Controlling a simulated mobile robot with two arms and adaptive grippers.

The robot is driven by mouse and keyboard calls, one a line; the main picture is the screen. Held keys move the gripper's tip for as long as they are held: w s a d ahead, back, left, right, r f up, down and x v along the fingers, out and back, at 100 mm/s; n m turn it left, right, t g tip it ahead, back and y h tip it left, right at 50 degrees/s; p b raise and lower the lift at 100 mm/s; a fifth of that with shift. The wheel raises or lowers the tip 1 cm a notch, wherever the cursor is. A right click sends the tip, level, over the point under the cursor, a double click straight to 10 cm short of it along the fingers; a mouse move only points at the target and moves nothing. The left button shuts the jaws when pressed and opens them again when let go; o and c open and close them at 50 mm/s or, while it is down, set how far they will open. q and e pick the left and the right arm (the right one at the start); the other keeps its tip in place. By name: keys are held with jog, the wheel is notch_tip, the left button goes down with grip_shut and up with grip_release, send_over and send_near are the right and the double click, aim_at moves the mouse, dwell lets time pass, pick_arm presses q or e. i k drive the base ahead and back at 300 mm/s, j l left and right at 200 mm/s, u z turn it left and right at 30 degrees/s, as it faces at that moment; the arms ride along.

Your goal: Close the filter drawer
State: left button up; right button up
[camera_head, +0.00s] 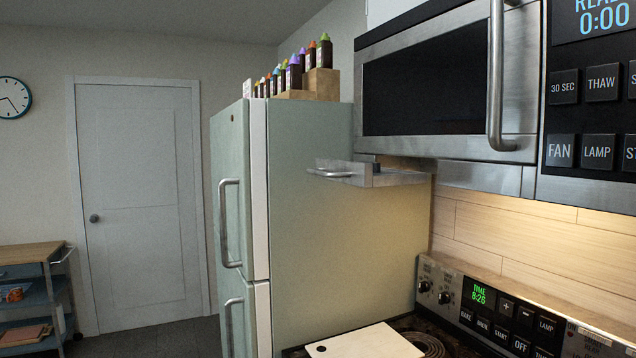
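The filter drawer (384,178) sticks out from under the left end of the microwave (440,85), so it stands open. It is a thin metal tray with a pale front plate and a horizontal bar handle (330,173) that points left. The drawer hangs in front of the side of the pale green fridge (315,240). A small dark part shows on top of the drawer near its front. Neither of my grippers shows in the head view.
The stove's control panel (500,318) and a coil burner (430,345) lie below. A white cutting board (365,342) lies on the stovetop. Bottles stand on a wooden rack (322,84) on the fridge. A cart (30,262) stands far left.

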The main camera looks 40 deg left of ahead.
aim_at(356, 174)
jog(key=u, duration=1.1)
